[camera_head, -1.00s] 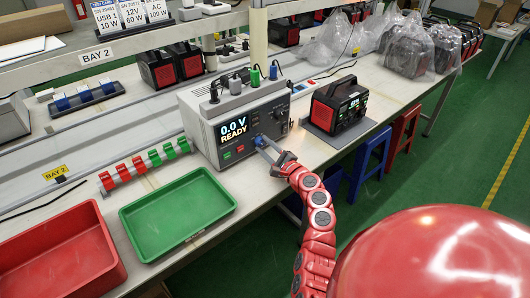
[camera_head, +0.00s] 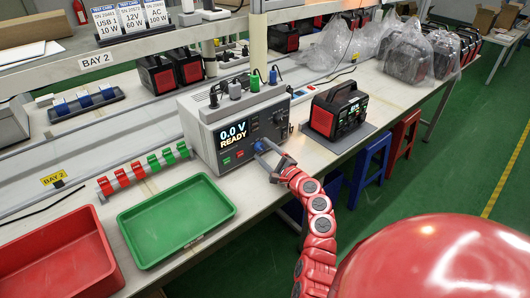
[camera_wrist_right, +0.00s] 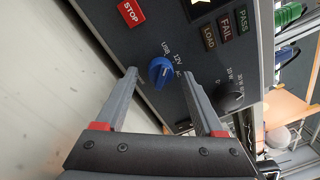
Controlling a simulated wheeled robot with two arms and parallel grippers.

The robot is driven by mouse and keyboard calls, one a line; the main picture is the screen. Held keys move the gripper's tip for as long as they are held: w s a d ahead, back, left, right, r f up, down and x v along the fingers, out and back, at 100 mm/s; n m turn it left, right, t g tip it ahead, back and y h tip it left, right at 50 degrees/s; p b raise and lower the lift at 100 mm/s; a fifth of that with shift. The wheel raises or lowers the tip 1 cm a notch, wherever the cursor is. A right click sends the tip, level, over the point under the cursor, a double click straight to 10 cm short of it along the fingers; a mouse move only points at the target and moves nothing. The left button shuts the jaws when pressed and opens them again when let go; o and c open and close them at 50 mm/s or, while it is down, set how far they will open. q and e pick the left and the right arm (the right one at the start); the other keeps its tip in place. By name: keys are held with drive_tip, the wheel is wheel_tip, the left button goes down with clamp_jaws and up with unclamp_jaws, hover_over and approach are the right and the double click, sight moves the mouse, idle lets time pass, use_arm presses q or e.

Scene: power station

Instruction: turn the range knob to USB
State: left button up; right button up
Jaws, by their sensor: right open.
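The tester (camera_head: 205,128) is a grey box on the bench, its screen (camera_head: 234,133) reading 0.0 V READY. The blue range knob (camera_head: 258,146) is on its front panel. In the right wrist view the knob (camera_wrist_right: 160,72) has USB, 12V and AC printed around its upper right side; I cannot tell surely which label it points to. My right gripper (camera_head: 264,150) is open at the panel. In the wrist view its fingertips (camera_wrist_right: 157,74) are apart, one on each side of the knob, with gaps visible. My left gripper is not in view.
A black knob (camera_wrist_right: 229,96) and a red STOP button (camera_wrist_right: 131,12) are near the range knob. A black and red power station (camera_head: 338,112) stands right of the tester. A green tray (camera_head: 150,255) and a red tray (camera_head: 60,285) are on the left.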

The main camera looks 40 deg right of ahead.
drive_tip(key=s, duration=1.7)
drive_tip(key=shift+s+d+f+b, duration=0.2)
drive_tip(key=shift+d+f+b, duration=0.1)
drive_tip(key=shift+f+b, duration=0.15)
